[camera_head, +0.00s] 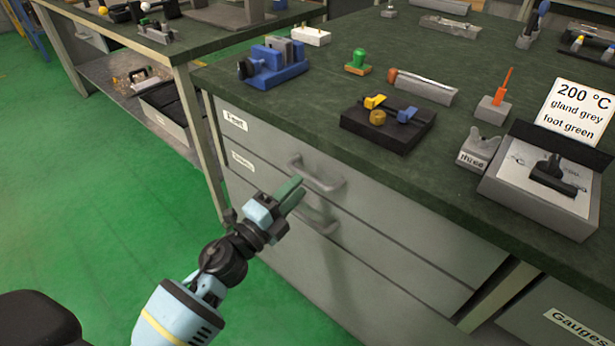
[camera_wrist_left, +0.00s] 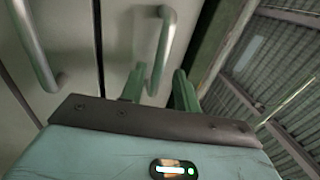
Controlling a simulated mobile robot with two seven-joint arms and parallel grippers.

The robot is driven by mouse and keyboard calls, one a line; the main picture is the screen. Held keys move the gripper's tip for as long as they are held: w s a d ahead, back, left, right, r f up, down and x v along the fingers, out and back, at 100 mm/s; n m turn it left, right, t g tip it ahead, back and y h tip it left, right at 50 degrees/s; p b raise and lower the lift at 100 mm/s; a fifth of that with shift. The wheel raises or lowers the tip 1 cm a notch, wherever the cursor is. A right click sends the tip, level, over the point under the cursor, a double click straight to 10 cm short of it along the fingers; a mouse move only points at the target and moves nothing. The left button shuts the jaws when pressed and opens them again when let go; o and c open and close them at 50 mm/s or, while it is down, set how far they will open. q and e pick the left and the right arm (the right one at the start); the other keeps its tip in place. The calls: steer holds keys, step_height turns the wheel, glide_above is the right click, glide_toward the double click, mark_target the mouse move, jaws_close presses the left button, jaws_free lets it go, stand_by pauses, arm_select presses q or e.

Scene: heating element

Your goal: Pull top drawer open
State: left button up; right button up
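The top drawer (camera_head: 262,152) is a grey front under the green bench top, with a label at its left end. It looks flush with the cabinet. Its bar handle (camera_head: 318,178) is grey; it also shows in the wrist view (camera_wrist_left: 163,48). My left gripper (camera_head: 293,194) is just left of and in front of this handle. In the wrist view its two green fingers (camera_wrist_left: 159,88) are apart, and the near end of the handle appears between them. I cannot tell whether they touch it. My right gripper is not in view.
A second drawer handle (camera_head: 318,218) sits just below; it shows at left in the wrist view (camera_wrist_left: 36,45). The bench top (camera_head: 300,100) carries a blue vise (camera_head: 273,66), a black block (camera_head: 388,125) and a heating device (camera_head: 540,185). Green floor (camera_head: 80,230) is clear at left.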

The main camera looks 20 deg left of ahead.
mark_target(307, 175)
arm_select(q)
steer(key=shift+x, duration=2.3)
jaws_close()
